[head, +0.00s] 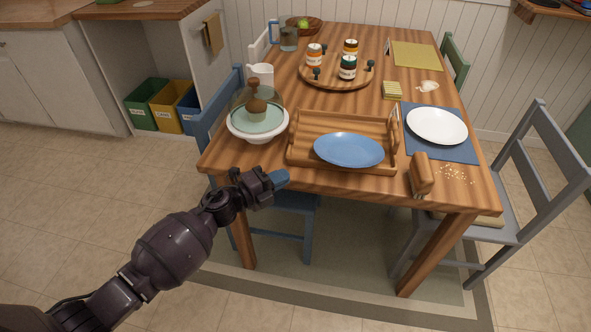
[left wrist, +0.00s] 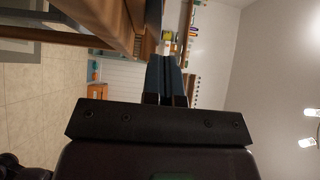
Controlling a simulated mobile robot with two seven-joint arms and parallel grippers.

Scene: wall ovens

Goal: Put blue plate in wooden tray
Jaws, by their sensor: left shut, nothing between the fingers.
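The blue plate (head: 348,150) lies inside the outline of the wooden tray (head: 303,128), toward its front right part. I cannot tell whether it lies fully flat on the tray floor. The tray has slatted wood and raised end handles, and stands at the table's front edge. My left gripper (head: 279,179) is shut and empty, just in front of the table edge, left of and below the tray and apart from the plate. Its closed fingers also show in the left wrist view (left wrist: 166,82); neither plate nor tray can be made out there. My right gripper is not in view.
A domed cake stand (head: 258,122) stands left of the tray. A white plate (head: 436,126) on a blue mat (head: 460,151) and a brush-like wooden item (head: 420,175) with crumbs lie right. A round jar tray (head: 336,80) is behind. Chairs flank the table (head: 450,195).

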